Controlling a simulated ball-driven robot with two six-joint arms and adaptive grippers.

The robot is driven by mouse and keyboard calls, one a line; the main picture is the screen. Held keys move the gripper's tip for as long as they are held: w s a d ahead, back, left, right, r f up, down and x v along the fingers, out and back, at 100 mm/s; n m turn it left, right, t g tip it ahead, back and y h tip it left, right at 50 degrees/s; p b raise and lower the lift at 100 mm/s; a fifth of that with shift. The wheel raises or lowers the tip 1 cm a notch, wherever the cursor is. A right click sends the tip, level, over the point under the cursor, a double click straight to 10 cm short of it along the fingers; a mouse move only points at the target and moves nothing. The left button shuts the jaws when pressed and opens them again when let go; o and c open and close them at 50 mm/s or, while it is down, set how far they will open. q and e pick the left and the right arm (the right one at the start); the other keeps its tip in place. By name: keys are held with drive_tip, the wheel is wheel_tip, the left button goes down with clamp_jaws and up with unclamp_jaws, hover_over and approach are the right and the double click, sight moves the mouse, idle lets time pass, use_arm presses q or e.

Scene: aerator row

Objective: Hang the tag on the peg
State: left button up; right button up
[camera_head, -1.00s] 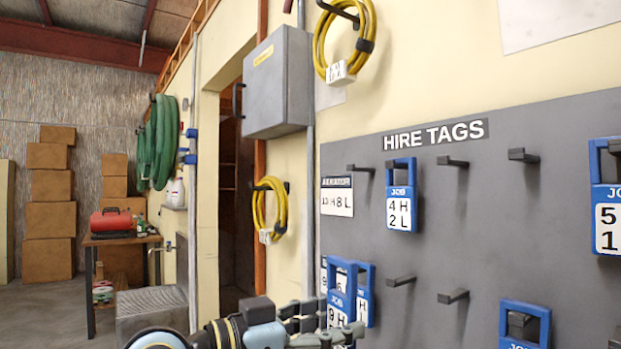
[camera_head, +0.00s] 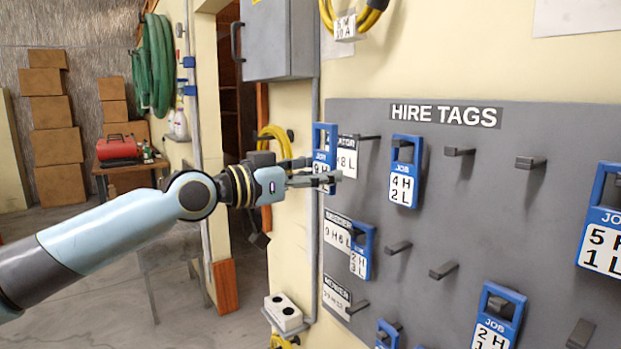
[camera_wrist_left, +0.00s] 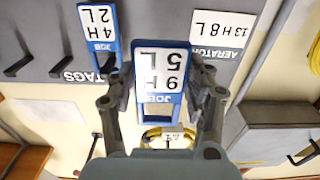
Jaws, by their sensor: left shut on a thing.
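My left gripper (camera_head: 325,178) is shut on a blue-framed white tag (camera_head: 325,140), at the board's upper left edge. In the left wrist view the tag (camera_wrist_left: 160,72) reads 9 H 5 L, upside down, between the fingers of the gripper (camera_wrist_left: 160,88). The grey board (camera_head: 470,200), headed HIRE TAGS, carries several dark pegs. A bare peg (camera_head: 368,138) stands just right of the held tag, beside the AERATOR 13 H 8 L label (camera_head: 348,157). The held tag partly covers this label in the head view. My right gripper is not in view.
Job tag 4 H 2 L (camera_head: 403,175) hangs right of the label. Other tags hang at 5 H 1 L (camera_head: 603,225), lower middle (camera_head: 497,318) and lower left (camera_head: 362,250). Bare pegs (camera_head: 459,151) lie between. A grey cabinet (camera_head: 275,40) and yellow hose (camera_head: 275,145) are left.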

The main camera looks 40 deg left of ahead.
use_arm(q)
drive_tip(key=b+x, duration=0.1)
drive_tip(key=x, duration=0.2)
drive_tip(key=b+x, duration=0.1)
drive_tip(key=x, duration=0.1)
drive_tip(key=b+x, duration=0.1)
drive_tip(key=x, duration=0.2)
drive_tip(key=shift+w+d+f, duration=0.2)
drive_tip(key=shift+w+f, duration=0.1)
drive_tip(key=shift+f+b, duration=0.45)
drive_tip(key=shift+b, duration=0.5)
drive_tip(key=o, duration=1.1)
drive_tip(key=shift+c, duration=0.2)
